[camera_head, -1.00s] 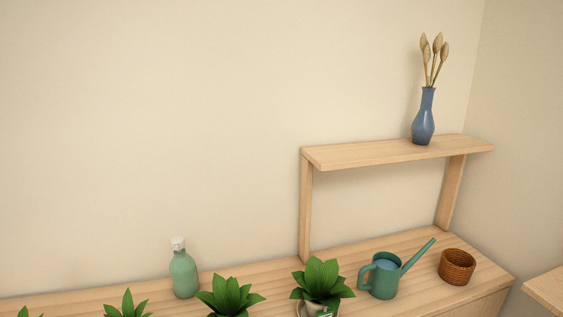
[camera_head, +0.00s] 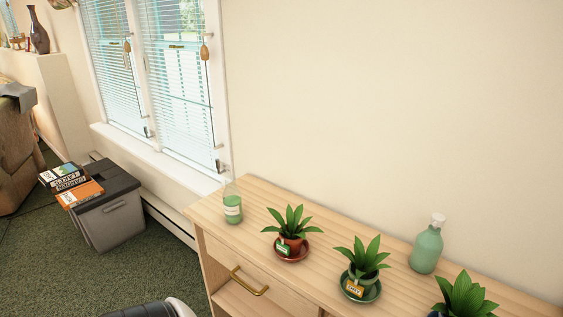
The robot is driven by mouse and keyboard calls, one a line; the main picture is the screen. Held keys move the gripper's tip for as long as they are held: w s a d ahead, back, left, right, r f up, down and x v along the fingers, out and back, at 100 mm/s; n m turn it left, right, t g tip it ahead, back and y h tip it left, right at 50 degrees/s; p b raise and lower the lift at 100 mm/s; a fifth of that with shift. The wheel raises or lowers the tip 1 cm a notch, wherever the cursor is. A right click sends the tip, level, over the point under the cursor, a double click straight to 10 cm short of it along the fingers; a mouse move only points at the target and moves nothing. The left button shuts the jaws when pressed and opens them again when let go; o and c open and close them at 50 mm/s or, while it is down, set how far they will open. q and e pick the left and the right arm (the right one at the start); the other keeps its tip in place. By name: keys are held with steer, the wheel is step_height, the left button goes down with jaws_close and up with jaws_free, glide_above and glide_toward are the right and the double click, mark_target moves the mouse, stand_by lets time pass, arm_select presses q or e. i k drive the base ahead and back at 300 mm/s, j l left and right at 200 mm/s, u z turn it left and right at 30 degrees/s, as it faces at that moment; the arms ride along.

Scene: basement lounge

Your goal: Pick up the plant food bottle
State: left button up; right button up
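A small bottle (camera_head: 232,207) with green contents, a pale label and a clear upper part stands upright at the left end of the wooden cabinet top. A larger green bottle (camera_head: 427,249) with a white cap stands upright farther right, near the wall. The label is too small to read, so I cannot tell for sure which is the plant food bottle. A black and white part of my own body shows at the bottom edge. Neither of my grippers is in view.
Potted plants stand on the wooden cabinet (camera_head: 330,232): one in a red pot (camera_head: 293,246), one in a green pot (camera_head: 362,281), one cut off at the bottom right. A grey storage bin (camera_head: 110,215) with books (camera_head: 68,183) stands left, under the window. Green carpet between is clear.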

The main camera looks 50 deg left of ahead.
mark_target(231, 196)
steer(key=u, duration=2.05)
